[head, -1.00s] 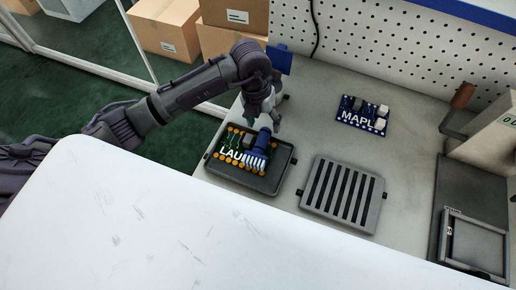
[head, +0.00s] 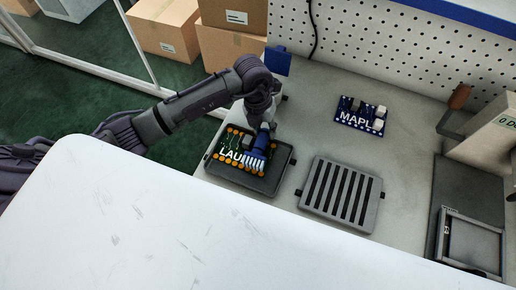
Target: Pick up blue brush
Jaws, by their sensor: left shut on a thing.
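The blue brush (head: 260,147) has a blue body and pale bristles. It lies over the right part of a green board marked "LAU" (head: 223,155), which sits in a dark tray (head: 270,185). My left gripper (head: 264,124) has come down from above onto the upper end of the brush and is shut on it. The fingertips are small and partly hidden in this view. The brush still appears low over the board; I cannot tell whether it touches it. My right gripper is not in view.
A blue board marked "MAPL" (head: 360,117) lies to the right. A slotted grey plate (head: 341,194) sits beside the tray. A grey machine with a frame (head: 471,243) stands far right. A pegboard (head: 400,50) closes the back. Bare bench lies between the boards.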

